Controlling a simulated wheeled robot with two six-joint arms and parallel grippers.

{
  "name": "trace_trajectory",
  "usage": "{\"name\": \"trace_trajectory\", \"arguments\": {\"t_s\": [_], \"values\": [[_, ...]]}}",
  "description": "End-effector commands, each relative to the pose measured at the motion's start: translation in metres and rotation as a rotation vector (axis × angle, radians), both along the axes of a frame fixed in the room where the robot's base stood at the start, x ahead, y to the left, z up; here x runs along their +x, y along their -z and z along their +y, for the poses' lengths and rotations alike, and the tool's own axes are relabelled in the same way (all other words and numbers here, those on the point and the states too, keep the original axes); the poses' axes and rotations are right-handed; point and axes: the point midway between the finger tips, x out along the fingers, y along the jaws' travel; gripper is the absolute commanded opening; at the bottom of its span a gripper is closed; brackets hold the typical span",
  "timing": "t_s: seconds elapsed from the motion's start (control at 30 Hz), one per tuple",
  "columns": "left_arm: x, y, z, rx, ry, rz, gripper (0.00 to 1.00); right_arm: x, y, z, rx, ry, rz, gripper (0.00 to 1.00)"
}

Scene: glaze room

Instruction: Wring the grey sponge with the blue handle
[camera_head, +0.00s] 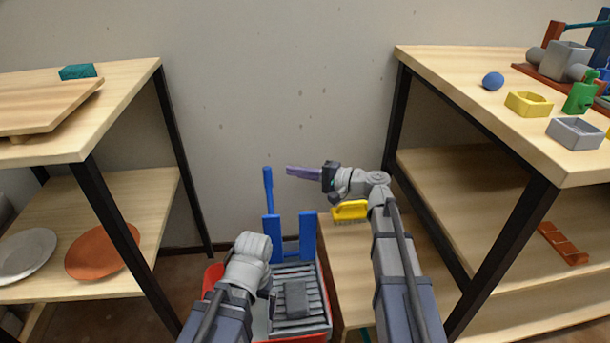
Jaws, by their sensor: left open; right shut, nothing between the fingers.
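A red bucket (328,299) stands low between the shelves, with a grey slatted wringer (300,271) in it. A darker grey block, which looks like the grey sponge (296,297), lies on the slats. The blue handle (268,190) rises upright at the back left, above blue posts (307,236). My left gripper (265,288) is over the bucket's left side, left of the sponge. It is open, its fingers mostly hidden by my wrist. My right gripper (303,172) is shut and empty, pointing left, a little right of the handle and apart from it.
A yellow brush (350,210) lies on a low wooden bench (345,262) beside the bucket. A wooden shelf (128,88) with plates stands left. The right shelf (425,56) holds a blue ball (493,81) and small trays. The wall behind is bare.

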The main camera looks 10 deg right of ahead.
Motion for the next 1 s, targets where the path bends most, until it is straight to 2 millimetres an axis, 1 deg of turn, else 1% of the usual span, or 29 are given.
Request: {"name": "trace_trajectory", "arguments": {"t_s": [0.03, 0.1, 0.23, 0.27, 0.3, 0.4, 0.5, 0.67, 1.0], "values": [[0.000, 0.002, 0.000, 0.000, 0.000, 0.000, 1.00, 0.007, 0.002, 0.011, 0.000, -0.003, 0.001, 0.00], [0.000, 0.003, 0.000, 0.000, -0.001, 0.000, 1.00, 0.014, 0.003, 0.024, -0.001, -0.004, 0.000, 0.00], [0.000, 0.005, 0.000, 0.000, -0.001, 0.000, 1.00, 0.027, 0.005, 0.044, -0.001, -0.002, 0.000, 0.00], [0.000, 0.003, 0.000, 0.000, -0.001, 0.000, 1.00, 0.021, 0.003, 0.046, -0.001, -0.001, 0.000, 0.00], [0.000, 0.001, 0.000, 0.000, -0.001, 0.000, 1.00, 0.010, 0.001, 0.045, -0.001, 0.000, 0.001, 0.00], [0.000, -0.001, 0.000, 0.000, 0.000, 0.000, 1.00, -0.002, -0.001, 0.047, -0.001, 0.000, 0.001, 0.00], [0.000, -0.002, 0.000, 0.000, 0.000, 0.000, 1.00, -0.010, -0.002, 0.049, -0.001, 0.000, 0.001, 0.00], [0.000, -0.002, 0.000, 0.000, 0.001, 0.000, 1.00, -0.014, -0.002, 0.050, -0.001, 0.000, 0.001, 0.00], [0.000, -0.002, 0.000, 0.000, 0.001, 0.000, 1.00, -0.014, -0.002, 0.050, 0.000, 0.000, 0.000, 0.00]]}}
